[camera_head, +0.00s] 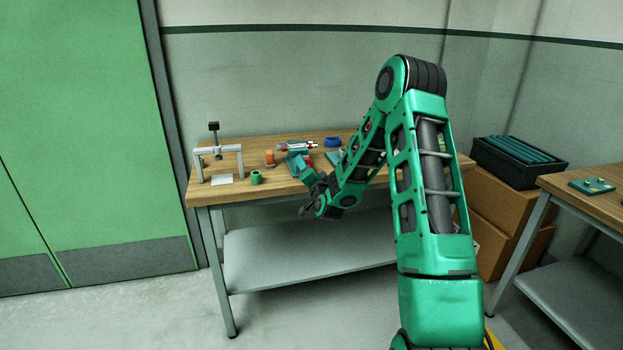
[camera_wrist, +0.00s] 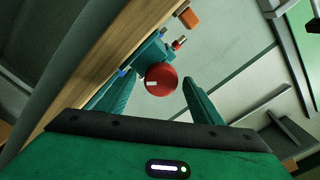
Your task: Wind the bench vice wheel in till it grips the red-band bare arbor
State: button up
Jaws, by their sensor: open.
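The bench vice (camera_head: 295,163) is a teal block on the wooden bench, partly behind my arm in the head view. It also shows in the wrist view (camera_wrist: 150,53). Its round red wheel (camera_wrist: 160,79) has a white mark and faces my wrist camera. My gripper (camera_wrist: 158,82) is open, one finger either side of the wheel in the picture, with gaps showing; I cannot tell how far in front the wheel is. A silver piece with red on it (camera_head: 297,147), seemingly the arbor, lies at the vice; whether the jaws touch it is unclear.
On the bench (camera_head: 222,195) stand a grey frame (camera_head: 241,158), an orange cylinder (camera_head: 269,157), a green cylinder (camera_head: 256,178) and a blue ring (camera_head: 333,141). Cardboard boxes (camera_head: 515,210) and a second bench (camera_head: 590,207) are at right. Floor at left is clear.

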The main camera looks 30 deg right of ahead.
jog(key=v, duration=0.9)
jog(key=shift+a, duration=0.2)
dwell(0.4)
jog(key=shift+d, duration=0.1)
dwell(0.3)
